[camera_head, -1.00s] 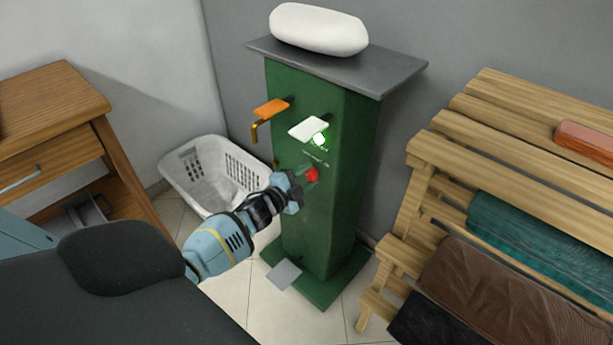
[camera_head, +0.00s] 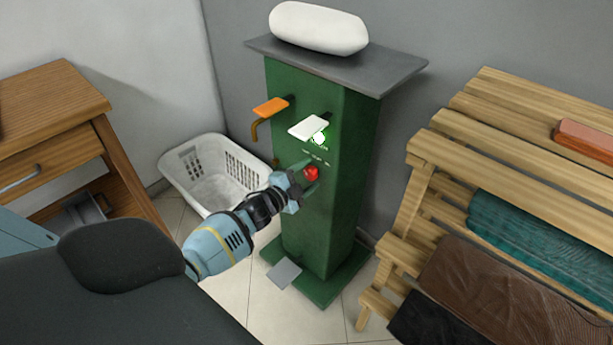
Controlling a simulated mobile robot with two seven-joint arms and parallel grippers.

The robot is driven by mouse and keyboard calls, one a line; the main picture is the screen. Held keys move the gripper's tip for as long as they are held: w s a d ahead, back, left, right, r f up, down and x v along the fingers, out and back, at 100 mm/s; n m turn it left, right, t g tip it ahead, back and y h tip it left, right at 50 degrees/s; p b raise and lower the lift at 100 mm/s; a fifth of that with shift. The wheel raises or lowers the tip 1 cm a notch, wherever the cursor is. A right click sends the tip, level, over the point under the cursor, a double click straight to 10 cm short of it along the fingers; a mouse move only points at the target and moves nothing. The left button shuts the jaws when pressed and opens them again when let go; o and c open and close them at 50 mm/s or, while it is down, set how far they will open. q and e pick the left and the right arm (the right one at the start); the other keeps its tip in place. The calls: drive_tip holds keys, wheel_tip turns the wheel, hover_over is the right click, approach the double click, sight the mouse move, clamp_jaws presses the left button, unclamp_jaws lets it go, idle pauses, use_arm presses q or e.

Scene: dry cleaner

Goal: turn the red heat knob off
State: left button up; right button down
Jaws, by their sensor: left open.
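The red heat knob (camera_head: 311,173) is on the front of the green machine pillar (camera_head: 345,190), below a glowing green light (camera_head: 321,137) and a row of small white marks. My left gripper (camera_head: 306,179) is open, its fingers above and below the knob at its left side. I cannot tell whether the fingers touch the knob. My right gripper is not in view.
An orange lever (camera_head: 271,107) and a white lever (camera_head: 307,127) stick out above the knob. A grey pedal (camera_head: 283,274) is at the base. A white basket (camera_head: 205,180) stands left, a wooden slatted rack (camera_head: 430,155) right.

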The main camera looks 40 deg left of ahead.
use_arm(q)
drive_tip(key=s+p, duration=0.1)
drive_tip(key=s, duration=0.6)
drive_tip(key=shift+s+a+r, duration=0.25)
drive_tip(key=shift+s+a, duration=0.1)
